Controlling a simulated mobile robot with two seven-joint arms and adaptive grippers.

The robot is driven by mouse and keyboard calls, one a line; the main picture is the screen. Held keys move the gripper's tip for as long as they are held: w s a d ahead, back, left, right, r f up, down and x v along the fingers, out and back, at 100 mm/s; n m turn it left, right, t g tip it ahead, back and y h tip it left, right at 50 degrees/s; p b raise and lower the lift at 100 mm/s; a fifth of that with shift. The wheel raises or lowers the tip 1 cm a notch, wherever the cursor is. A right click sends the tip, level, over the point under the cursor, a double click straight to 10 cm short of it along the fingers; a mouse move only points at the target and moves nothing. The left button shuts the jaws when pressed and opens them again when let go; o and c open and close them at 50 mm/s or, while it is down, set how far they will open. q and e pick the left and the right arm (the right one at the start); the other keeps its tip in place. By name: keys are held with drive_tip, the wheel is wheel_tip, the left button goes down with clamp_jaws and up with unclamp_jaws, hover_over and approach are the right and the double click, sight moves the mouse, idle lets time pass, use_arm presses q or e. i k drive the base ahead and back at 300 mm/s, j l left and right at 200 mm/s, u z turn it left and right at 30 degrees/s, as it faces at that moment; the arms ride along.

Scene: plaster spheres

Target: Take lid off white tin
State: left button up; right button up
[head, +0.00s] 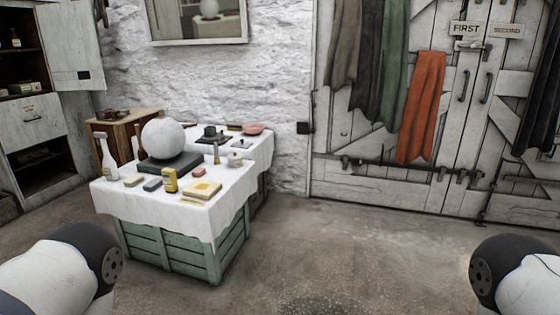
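A small white container (235,158) sits near the right side of the cloth-covered table (226,212). It may be the white tin, but it is too small to tell its lid from its body. Only rounded parts of my arms show in the lower left and lower right corners, well apart from the table. Neither gripper is in view.
A plaster sphere (163,138) rests on a dark slab (171,163). Floor (360,245) is clear to the right.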

sight(234, 156)
drive_tip(key=i+u, duration=0.1)
drive_tip(key=i, duration=0.7)
drive_tip(key=i+l+u, duration=0.1)
drive_tip(key=i, duration=0.7)
drive_tip(key=i+l+u, duration=0.1)
drive_tip(key=i, duration=0.7)
drive_tip(key=i+u, duration=0.85)
drive_tip(key=u, duration=0.15)
drive_tip(key=i+l+u, duration=0.45)
drive_tip(key=k+j, duration=0.1)
